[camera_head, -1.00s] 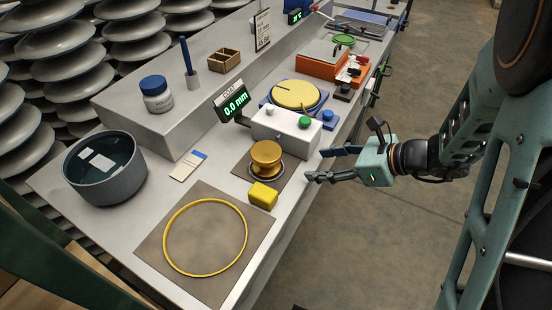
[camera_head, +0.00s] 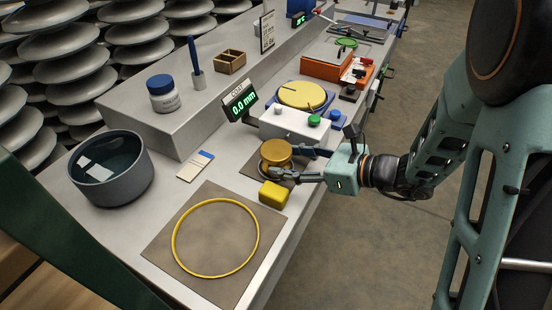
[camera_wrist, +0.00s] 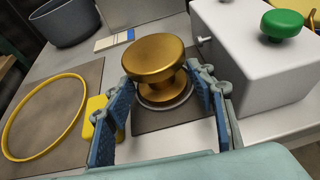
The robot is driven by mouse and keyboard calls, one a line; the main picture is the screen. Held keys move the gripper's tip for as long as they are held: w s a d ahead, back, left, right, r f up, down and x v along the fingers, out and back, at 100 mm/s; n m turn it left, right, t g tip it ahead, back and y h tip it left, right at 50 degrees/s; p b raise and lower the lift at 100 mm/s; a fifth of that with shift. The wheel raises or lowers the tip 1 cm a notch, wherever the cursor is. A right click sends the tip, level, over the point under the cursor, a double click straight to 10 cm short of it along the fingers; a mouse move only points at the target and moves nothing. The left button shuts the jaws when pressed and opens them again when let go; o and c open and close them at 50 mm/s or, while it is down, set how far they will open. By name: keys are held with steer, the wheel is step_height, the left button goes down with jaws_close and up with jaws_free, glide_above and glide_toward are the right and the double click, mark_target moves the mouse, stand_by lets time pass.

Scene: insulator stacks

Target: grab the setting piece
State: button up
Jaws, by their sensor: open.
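The setting piece appears to be a gold spool-shaped knob (camera_head: 276,151) standing upright on a small dark mat; it also shows in the wrist view (camera_wrist: 155,57). A pale ring surrounds its foot. My gripper (camera_head: 284,162) is open and level, reaching in from the right. In the wrist view, its blue-padded fingers (camera_wrist: 162,80) stand on either side of the gold piece's narrow lower part, below the wide top. Whether either finger touches it I cannot tell. In the head view the fingers hide part of its base.
A yellow block (camera_head: 273,194) sits close beside the near finger. A white box (camera_head: 293,124) with a green knob (camera_head: 314,120) stands just behind the far finger. A yellow ring (camera_head: 178,252) lies on a brown mat in front. A grey bowl (camera_head: 135,186) stands left.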

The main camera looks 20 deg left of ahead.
steer(key=shift+x, duration=1.95)
steer(key=shift+c, duration=0.4)
steer(key=shift+s+d, duration=0.1)
jaws_close()
